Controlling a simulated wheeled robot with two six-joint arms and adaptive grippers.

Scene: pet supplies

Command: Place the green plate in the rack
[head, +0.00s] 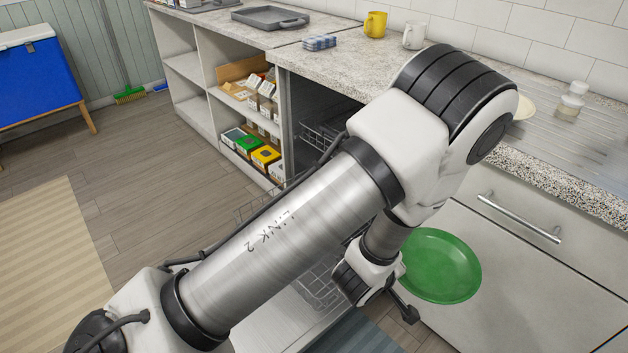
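The green plate (442,266) is in the air in front of the white cabinet door, its face turned toward the camera. My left arm crosses the middle of the head view, and my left gripper (405,296) is at the plate's lower left edge. The gripper appears shut on that edge; the exact contact is partly hidden by the wrist. The lower wire rack (318,288) is pulled out low, left of the plate, and partly covered by my arm. My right gripper is not in view.
An upper rack (318,130) shows inside the dark dishwasher opening. The counter (345,62) holds a yellow mug (375,24), a white mug (414,35) and a grey tray (270,18). Shelves with boxes (250,146) stand left. A drawer handle (519,218) juts out at right.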

